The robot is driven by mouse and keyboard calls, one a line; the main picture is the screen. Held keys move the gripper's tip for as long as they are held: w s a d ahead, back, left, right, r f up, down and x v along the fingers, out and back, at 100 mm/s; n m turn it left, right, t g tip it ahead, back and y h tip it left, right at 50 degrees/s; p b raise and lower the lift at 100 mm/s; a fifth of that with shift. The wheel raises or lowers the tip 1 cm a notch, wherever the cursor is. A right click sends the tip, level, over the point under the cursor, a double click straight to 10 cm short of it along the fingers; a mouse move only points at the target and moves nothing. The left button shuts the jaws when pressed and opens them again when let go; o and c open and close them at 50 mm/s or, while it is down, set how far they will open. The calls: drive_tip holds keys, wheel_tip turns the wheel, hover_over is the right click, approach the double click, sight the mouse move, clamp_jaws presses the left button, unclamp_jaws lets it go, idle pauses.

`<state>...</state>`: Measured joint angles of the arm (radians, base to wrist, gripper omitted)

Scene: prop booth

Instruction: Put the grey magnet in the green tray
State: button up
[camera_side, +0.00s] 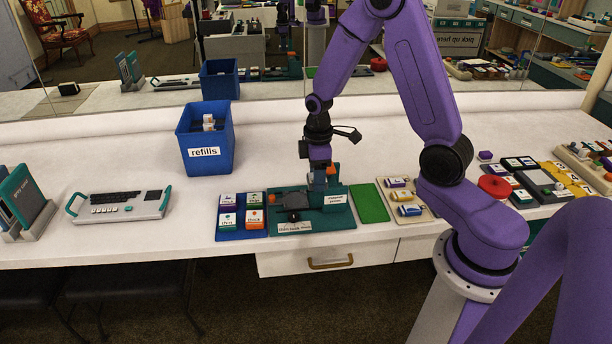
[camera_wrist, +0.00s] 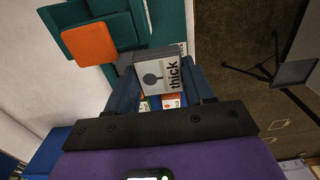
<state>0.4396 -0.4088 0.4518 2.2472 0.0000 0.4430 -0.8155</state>
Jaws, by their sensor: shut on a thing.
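My gripper (camera_wrist: 164,88) is shut on a grey magnet (camera_wrist: 160,79) with a white face, a round grey mark and the word "thick". In the side view my gripper (camera_side: 319,184) points down over the teal fixture (camera_side: 336,199), and the held magnet is too small there to make out clearly. The green tray (camera_side: 369,203) is a flat, empty rectangle just right of the fixture, apart from my gripper. I cannot see the green tray in the wrist view.
A blue tray (camera_side: 228,237) with several labelled magnets lies left of the fixture. A beige tray (camera_side: 425,215) with several small items lies right of the green tray. The fixture has an orange part (camera_wrist: 90,45). A blue "refills" bin (camera_side: 204,140) and keyboard device (camera_side: 120,204) stand farther left.

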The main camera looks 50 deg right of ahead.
drive_tip(key=s+r, duration=0.5)
drive_tip(key=r, duration=0.2)
hover_over(365, 193)
wheel_tip(365, 193, down, 12)
drive_tip(key=shift+f, duration=3.45)
drive_tip(key=o, duration=1.1)
